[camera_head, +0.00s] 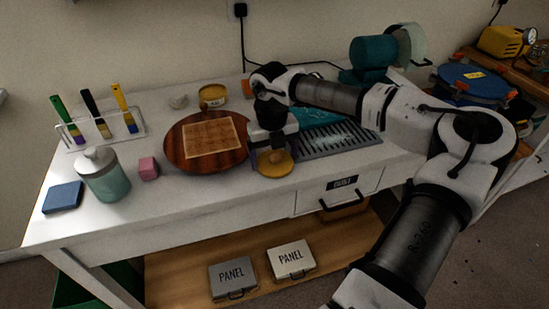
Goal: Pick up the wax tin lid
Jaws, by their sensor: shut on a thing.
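The wax tin lid (276,165) is a round yellow disc at the front of the white bench, right of the round wooden board. My gripper (272,148) points down at it and is shut on it. The fingers partly hide the lid's back edge. I cannot tell whether the lid touches the bench top or is slightly raised. A yellow tin (212,96) stands open-topped behind the board.
The round wooden board (178,142) carries a square patterned sheet (211,138). A dark slatted rack (338,140) is close to the right of my gripper. A teal jar (105,177), pink cube (148,168) and brush stand (105,130) occupy the left side.

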